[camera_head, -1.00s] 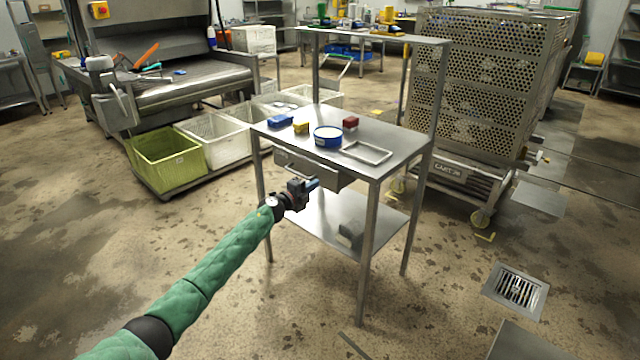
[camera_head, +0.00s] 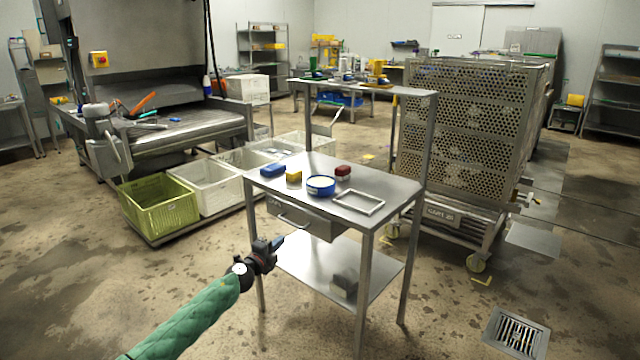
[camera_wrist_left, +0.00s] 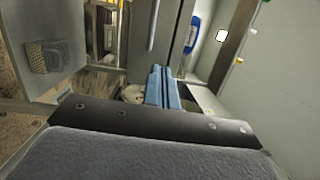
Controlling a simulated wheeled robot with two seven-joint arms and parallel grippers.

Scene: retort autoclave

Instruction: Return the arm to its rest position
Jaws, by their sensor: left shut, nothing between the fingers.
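My left arm comes in from the lower left in a green sleeve in the head view. My left gripper (camera_head: 277,243) is shut and empty, just in front of the steel table's drawer (camera_head: 300,220) and lower than the table top. In the left wrist view its blue fingers (camera_wrist_left: 163,88) lie together with nothing between them. The drawer handle (camera_head: 292,222) is apart from the fingers in the head view, though the exact gap is hard to tell. My right gripper is not in view.
The steel table (camera_head: 400,190) carries a blue round tub (camera_head: 320,186), a blue block (camera_head: 273,170), a yellow block (camera_head: 293,176), a red block (camera_head: 343,172) and a metal frame (camera_head: 358,202). A perforated cart (camera_head: 465,130) stands right. A green crate (camera_head: 160,208) stands left.

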